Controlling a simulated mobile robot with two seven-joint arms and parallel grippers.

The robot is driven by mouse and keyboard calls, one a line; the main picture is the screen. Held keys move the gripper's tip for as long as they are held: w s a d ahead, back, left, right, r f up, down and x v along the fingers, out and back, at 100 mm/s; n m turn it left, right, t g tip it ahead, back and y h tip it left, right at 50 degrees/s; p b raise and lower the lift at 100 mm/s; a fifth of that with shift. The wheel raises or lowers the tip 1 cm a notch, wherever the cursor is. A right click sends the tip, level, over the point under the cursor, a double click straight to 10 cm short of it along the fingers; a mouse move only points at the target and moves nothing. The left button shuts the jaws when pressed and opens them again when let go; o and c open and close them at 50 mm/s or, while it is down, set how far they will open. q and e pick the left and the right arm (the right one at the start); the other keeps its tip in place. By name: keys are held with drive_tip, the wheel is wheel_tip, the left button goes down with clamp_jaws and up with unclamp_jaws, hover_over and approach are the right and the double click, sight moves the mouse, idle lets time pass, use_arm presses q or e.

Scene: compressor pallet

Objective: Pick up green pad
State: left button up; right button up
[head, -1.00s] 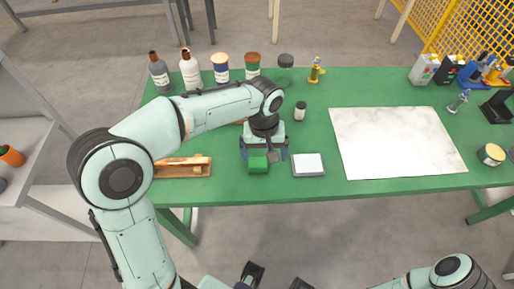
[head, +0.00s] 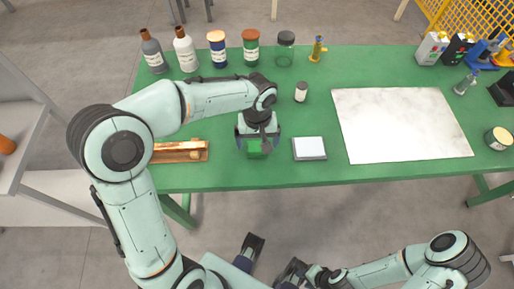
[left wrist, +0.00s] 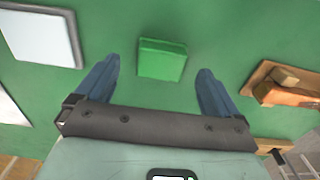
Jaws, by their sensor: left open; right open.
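The green pad (head: 255,147) is a small bright green block on the green table near its front edge. In the left wrist view the green pad (left wrist: 162,60) lies between and slightly beyond the two blue fingers. My left gripper (head: 257,145) is open above it, with a finger to either side; the left wrist view shows the gap between the fingertips (left wrist: 160,75), and no contact with the pad is visible. My right gripper (head: 270,262) is open and empty, low in the head view in front of the table.
A white square pad (head: 309,148) lies just right of the gripper. A wooden tray (head: 180,152) with items is at left. A marble slab (head: 400,125) covers the right middle. Bottles and jars, including a dark-lidded jar (head: 285,50), line the back edge.

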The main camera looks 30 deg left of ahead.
sight(257, 146)
use_arm(q)
wheel_tip(257, 146, down, 3)
drive_tip(key=shift+f, duration=0.2)
drive_tip(key=shift+c, duration=0.4)
drive_tip(key=c, duration=1)
drive_tip(key=shift+c, duration=0.2)
drive_tip(key=shift+r, duration=0.1)
wheel_tip(257, 146, up, 20)
drive_tip(key=p, duration=0.3)
